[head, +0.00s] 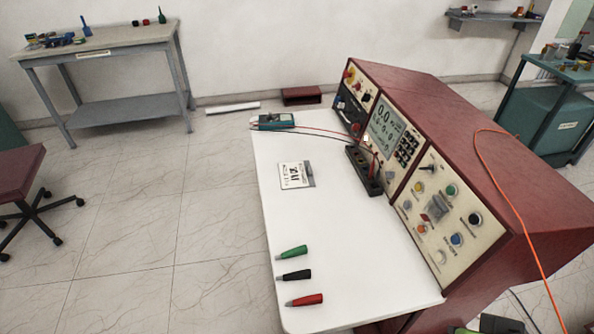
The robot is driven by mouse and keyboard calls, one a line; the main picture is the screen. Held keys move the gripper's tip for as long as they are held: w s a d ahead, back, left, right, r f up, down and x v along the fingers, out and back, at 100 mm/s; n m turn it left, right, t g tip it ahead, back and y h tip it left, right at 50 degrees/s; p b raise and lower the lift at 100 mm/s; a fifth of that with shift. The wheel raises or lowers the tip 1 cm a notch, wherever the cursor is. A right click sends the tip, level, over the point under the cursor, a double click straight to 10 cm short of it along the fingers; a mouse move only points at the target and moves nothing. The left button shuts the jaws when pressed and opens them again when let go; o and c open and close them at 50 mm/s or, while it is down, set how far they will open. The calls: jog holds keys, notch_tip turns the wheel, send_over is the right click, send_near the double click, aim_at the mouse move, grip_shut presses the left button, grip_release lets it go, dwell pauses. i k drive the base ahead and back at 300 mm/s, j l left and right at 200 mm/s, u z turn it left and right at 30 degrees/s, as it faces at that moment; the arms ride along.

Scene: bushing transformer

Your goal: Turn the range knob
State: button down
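A red-sided test bench console (470,110) with sloped cream front panels stands along the right side of a white tabletop (330,235). A dark pointer-like knob (428,168) sits near the top of its nearest panel. More small knobs or sockets are on the far panel (357,90). A teal handheld multimeter (272,121) lies at the far end of the tabletop; its dial is too small to read. I cannot tell which of these is the range knob, as no label is legible.
Green (292,252), black (294,275) and red (305,300) plugs lie at the tabletop's near left. A dark socket block (363,172) stands against the console. An orange cable (507,190) hangs over the console's right side.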

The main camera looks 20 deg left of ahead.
aim_at(366, 98)
jog(key=k+j+u, duration=0.15)
jog(key=u, duration=0.35)
jog(key=j+u, duration=0.3)
jog(key=u, duration=0.15)
jog(key=k+j+u, duration=0.1)
jog(key=j+u, duration=0.2)
jog(key=u, duration=0.2)
jog(key=j+u, duration=0.3)
jog(key=u, duration=0.2)
jog(key=i+j+u, duration=0.3)
jog(key=i+j, duration=0.3)
jog(key=i+l+z, duration=0.2)
jog(key=i+z, duration=1.15)
jog(key=i, duration=0.2)
jog(key=i+j+z, duration=0.1)
jog(key=i+z, duration=0.2)
jog(key=i, duration=0.2)
jog(key=i+j+z, duration=0.25)
jog(key=i, duration=0.2)
jog(key=i+j+z, duration=0.3)
jog(key=i, duration=0.15)
jog(key=i+j+z, duration=0.35)
jog(key=i+z, duration=0.2)
